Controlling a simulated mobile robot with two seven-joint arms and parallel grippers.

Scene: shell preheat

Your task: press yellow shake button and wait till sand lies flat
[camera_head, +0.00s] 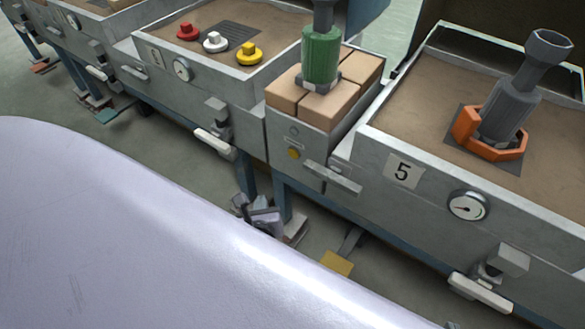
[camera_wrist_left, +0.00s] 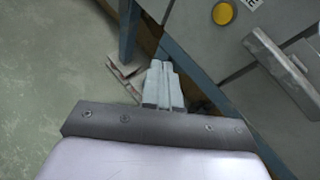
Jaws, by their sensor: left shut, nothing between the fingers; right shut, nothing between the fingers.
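A round yellow button (camera_head: 294,153) sits on the grey front panel below the tan blocks; it also shows at the top of the left wrist view (camera_wrist_left: 223,13). My left gripper (camera_head: 241,204) is shut and empty, below and left of the button and apart from it. Its closed fingers (camera_wrist_left: 160,68) point toward the floor and panel foot in the left wrist view. Brown sand (camera_head: 412,97) fills the box marked 5 and looks mostly level. More sand (camera_head: 185,27) fills the box to the left. My right gripper is not in view.
A green cylinder (camera_head: 321,58) stands on tan blocks (camera_head: 333,105). A dark cylinder (camera_head: 508,108) leans in an orange holder (camera_head: 465,127). Red (camera_head: 188,31), white (camera_head: 215,41) and yellow (camera_head: 249,54) knobs sit left. A handle (camera_head: 333,177) juts below the button; a yellow pedal (camera_head: 337,262) is near the floor.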

